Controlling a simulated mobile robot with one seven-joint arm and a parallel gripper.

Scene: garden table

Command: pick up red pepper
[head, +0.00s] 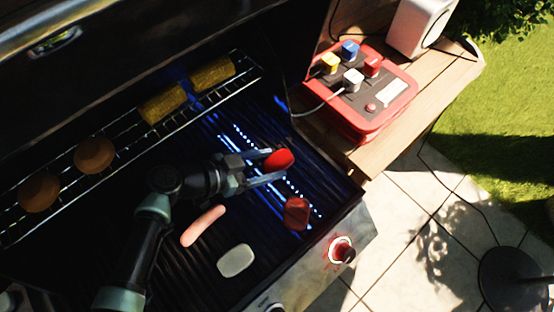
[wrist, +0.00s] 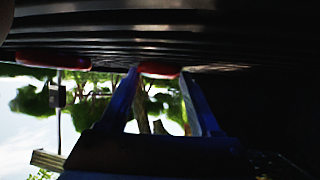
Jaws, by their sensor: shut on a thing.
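A bright red pepper piece (head: 280,159) is between the fingertips of my gripper (head: 277,164), over the grill grate. My gripper is shut on it. In the wrist view the red pepper (wrist: 160,75) shows as a thin red strip between the two blue-lit fingers (wrist: 159,80), close to the dark grate bars. I cannot tell whether it still touches the grate. A second, darker red piece (head: 296,213) lies on the grate nearer the front edge, apart from my gripper.
A sausage (head: 203,226) and a pale oval piece (head: 236,261) lie on the grate (head: 190,275). The raised rack (head: 122,128) behind holds two round brown pieces and two corn pieces (head: 212,74). A red box with plugs (head: 372,105) stands on the wooden side shelf (head: 440,80).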

